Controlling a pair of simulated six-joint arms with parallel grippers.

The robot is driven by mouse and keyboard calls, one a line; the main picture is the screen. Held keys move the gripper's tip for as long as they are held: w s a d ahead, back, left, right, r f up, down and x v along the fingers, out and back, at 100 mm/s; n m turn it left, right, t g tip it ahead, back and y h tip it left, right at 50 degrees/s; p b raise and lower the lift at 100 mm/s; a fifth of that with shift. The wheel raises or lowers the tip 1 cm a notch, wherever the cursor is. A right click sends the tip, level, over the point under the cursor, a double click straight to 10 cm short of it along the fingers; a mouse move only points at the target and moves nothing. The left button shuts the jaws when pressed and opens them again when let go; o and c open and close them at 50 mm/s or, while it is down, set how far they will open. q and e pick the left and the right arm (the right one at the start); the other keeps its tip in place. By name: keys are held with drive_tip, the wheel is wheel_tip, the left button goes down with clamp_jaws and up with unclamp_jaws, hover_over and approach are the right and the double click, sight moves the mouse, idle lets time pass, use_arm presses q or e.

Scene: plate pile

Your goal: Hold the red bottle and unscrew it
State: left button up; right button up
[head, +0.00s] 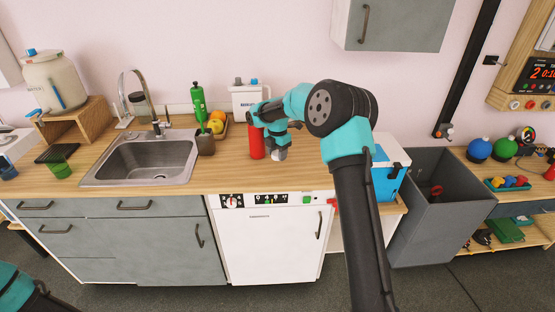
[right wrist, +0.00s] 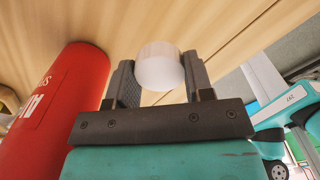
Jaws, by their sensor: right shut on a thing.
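The red bottle (head: 256,145) stands on the wooden counter, its upper part hidden behind my right arm. In the right wrist view the red bottle (right wrist: 65,105) is just left of the gripper, outside the jaws. My right gripper (right wrist: 160,78) is shut on a white cylindrical piece (right wrist: 160,66), which looks like a cap. In the head view my right gripper (head: 277,144) is low over the counter, right of the bottle, with the white piece (head: 280,155) at its tips. Only part of my left arm shows at the lower left; its gripper is out of view.
A sink (head: 145,160) is to the left. A green bottle (head: 199,105), a fruit tray and a white container (head: 246,98) stand behind. A blue-and-white box (head: 388,180) and a grey bin (head: 440,205) are to the right. The counter front near the bottle is clear.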

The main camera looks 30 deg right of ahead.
sight(277, 164)
drive_tip(key=shift+w, duration=0.1)
drive_tip(key=shift+w+d, duration=0.1)
drive_tip(key=shift+d, duration=0.05)
drive_tip(key=shift+w+d+f, duration=0.1)
drive_tip(key=shift+w+f, duration=0.05)
drive_tip(key=shift+f, duration=1.65)
drive_tip(key=shift+f, duration=0.15)
drive_tip(key=o, duration=1)
